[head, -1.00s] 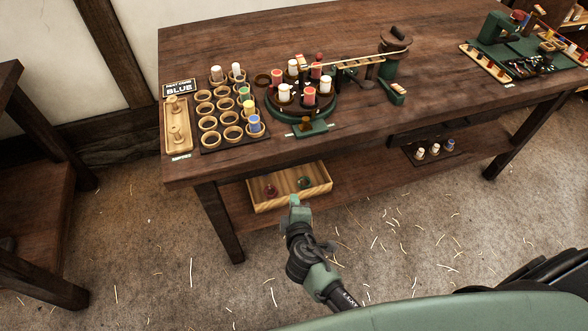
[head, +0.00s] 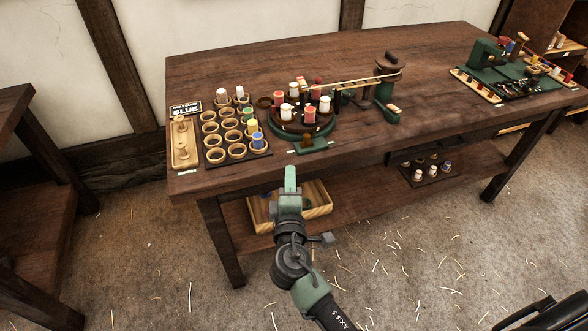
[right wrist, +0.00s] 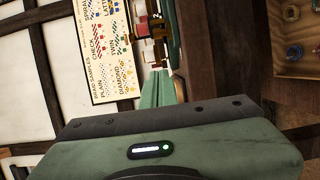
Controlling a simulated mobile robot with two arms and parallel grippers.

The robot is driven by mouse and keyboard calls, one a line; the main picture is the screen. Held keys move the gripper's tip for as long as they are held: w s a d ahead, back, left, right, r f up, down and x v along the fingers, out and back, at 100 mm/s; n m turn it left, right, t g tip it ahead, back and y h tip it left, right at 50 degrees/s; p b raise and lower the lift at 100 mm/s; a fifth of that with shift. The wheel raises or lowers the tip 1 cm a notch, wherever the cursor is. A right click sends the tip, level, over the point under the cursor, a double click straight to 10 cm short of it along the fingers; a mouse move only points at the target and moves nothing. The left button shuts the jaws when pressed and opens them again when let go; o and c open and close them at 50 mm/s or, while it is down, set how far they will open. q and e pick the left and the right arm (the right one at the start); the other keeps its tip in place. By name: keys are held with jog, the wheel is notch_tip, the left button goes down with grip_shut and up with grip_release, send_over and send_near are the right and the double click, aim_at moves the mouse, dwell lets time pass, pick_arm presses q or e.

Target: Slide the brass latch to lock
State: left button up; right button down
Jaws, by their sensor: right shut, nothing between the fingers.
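A small green bracket (head: 313,145) sits at the front rim of the round turntable (head: 303,126) on the workbench. A small brownish part shows on it; I cannot tell whether it is the brass latch or how it is set. My right gripper (head: 290,172) is shut and empty, pointing toward the bench's front edge, below and a little left of the bracket in the head view. Its fingertips also show in the right wrist view (right wrist: 160,88), pressed together, with bench items blurred beyond them. My left gripper is not in view.
The turntable carries red and white bobbins. Left of it is a rack of wooden cups (head: 228,138) with some bobbins, and a "NEXT CORD BLUE" sign (head: 186,108). A wooden tray (head: 318,207) stands on the lower shelf behind my arm. The bench's rear is mostly clear.

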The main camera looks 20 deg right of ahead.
aim_at(307, 140)
jog(key=x, duration=0.3)
jog(key=d+x, duration=0.1)
jog(key=x, duration=0.2)
jog(key=d+x, duration=0.1)
jog(key=x, duration=0.3)
jog(key=shift+s+d+f+p, duration=0.1)
jog(key=shift+s+d+p, duration=0.1)
jog(key=shift+p, duration=0.1)
jog(key=shift+w+d, duration=0.2)
jog(key=shift+d, duration=0.05)
jog(key=d, duration=0.4)
jog(key=shift+d, duration=0.4)
jog(key=shift+a+f, duration=0.1)
